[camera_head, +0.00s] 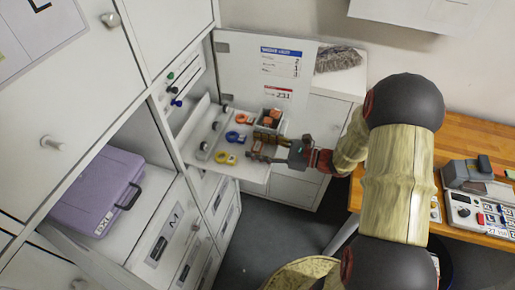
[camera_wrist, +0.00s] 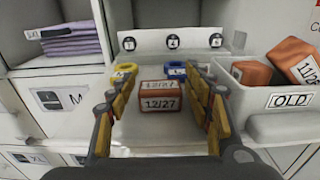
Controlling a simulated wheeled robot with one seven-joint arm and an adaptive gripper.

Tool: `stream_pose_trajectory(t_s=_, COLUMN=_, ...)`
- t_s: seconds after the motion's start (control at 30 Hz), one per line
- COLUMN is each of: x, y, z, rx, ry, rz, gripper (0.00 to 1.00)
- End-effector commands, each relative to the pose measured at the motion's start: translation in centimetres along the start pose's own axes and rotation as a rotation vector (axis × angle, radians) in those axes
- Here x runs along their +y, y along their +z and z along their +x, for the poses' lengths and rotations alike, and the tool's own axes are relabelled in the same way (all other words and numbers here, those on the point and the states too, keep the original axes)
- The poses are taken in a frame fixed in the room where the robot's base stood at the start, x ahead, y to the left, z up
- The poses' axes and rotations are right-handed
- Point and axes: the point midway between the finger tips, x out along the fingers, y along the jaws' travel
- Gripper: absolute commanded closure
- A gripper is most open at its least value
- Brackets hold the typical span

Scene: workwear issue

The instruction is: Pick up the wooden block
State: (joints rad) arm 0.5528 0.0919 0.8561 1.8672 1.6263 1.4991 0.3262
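A reddish-brown wooden block (camera_wrist: 162,104) with white labels reading 12/27 sits on the white shelf (camera_wrist: 145,136) in the wrist view. My gripper (camera_wrist: 160,72) is open, with one finger on each side of the block and a visible gap on both sides. In the head view my gripper (camera_head: 254,145) reaches in over the shelf from the right. The block is hard to make out there among the fingers.
A bin marked OLD (camera_wrist: 290,100) holding similar blocks stands just right of my gripper. A yellow ring (camera_wrist: 122,71) and a blue ring (camera_wrist: 177,70) lie behind the block. The open cabinet door (camera_head: 238,70) stands behind the shelf. A purple case (camera_head: 95,190) is at left.

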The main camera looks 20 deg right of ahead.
Motion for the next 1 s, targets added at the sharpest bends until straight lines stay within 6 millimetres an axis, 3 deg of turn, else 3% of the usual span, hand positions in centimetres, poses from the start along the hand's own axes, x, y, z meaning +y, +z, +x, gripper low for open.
stream_pose_trajectory(t_s=0.5, x=0.0, y=0.0, z=0.0, rx=0.0, ry=0.0, rz=0.0, gripper=0.8)
stream_pose_trajectory(t_s=0.8, x=0.0, y=0.1, z=0.0, rx=0.0, ry=0.0, rz=0.0, gripper=0.81)
stream_pose_trajectory(t_s=1.0, x=0.0, y=1.6, z=-0.1, rx=0.0, ry=0.0, rz=-0.002, gripper=0.81)
